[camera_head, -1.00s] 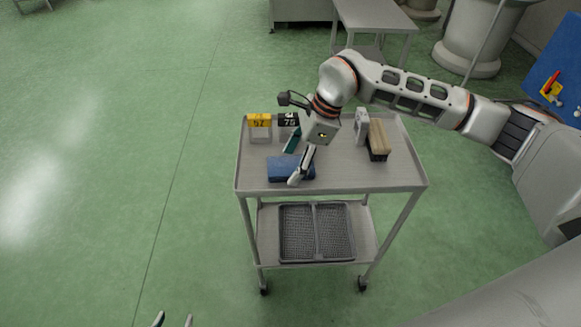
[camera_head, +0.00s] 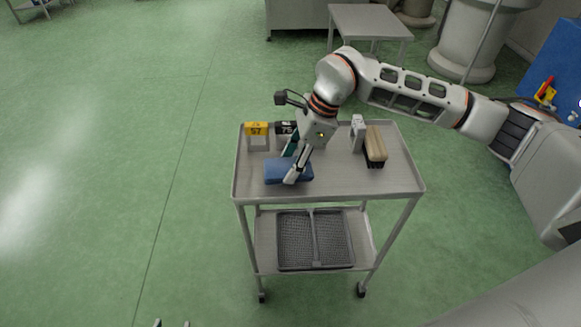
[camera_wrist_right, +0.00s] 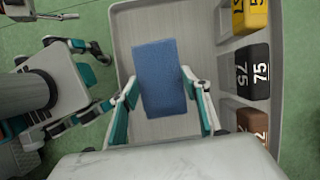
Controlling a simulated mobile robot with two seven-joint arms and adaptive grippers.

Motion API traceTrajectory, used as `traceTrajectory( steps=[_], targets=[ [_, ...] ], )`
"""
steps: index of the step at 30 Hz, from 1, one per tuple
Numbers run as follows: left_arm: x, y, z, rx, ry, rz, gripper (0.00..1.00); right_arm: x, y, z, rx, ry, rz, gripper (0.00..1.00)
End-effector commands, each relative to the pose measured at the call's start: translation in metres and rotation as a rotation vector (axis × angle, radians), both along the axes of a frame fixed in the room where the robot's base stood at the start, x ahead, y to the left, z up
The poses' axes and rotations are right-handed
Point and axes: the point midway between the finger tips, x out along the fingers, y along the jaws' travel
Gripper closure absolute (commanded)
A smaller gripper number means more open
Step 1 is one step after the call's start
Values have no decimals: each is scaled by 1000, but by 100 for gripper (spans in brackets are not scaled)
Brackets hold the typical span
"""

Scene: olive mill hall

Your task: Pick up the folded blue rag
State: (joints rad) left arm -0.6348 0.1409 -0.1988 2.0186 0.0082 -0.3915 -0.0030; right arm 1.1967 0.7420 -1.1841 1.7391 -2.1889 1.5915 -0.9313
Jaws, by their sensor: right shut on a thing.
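The folded blue rag (camera_head: 279,171) is over the front left part of the grey cart top (camera_head: 350,184). My right gripper (camera_head: 297,171) reaches down to it from above and is shut on it. In the right wrist view the rag (camera_wrist_right: 158,75) lies between the two teal-padded fingers (camera_wrist_right: 160,105). I cannot tell surely how far it is above the cart top. My left gripper (camera_head: 172,323) shows only its two fingertips at the bottom edge, apart and empty. In the right wrist view it (camera_wrist_right: 104,80) is open beside the cart.
A yellow numbered block (camera_head: 256,129) and a black one (camera_head: 285,128) stand at the cart's back left. A brown block (camera_wrist_right: 251,121) shows in the wrist view. A grey-white box (camera_head: 357,132) and a brush (camera_head: 375,146) stand right. Mesh baskets (camera_head: 300,240) are on the lower shelf.

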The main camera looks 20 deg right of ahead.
Motion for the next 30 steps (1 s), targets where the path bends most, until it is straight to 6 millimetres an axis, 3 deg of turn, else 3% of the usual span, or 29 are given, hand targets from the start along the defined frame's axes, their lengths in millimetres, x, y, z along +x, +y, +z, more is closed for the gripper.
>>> traceTrajectory(
  steps=[15,21,30],
  targets=[
    [1,-4,10,-13,-3,0,60,2,0,135,0,-8,-1,75],
    [1,-4,10,-15,0,1,60,1,0,165,0,-5,-1,75],
    [-1,-4,7,-15,4,1,60,0,0,178,1,-1,1,75]
  ],
)
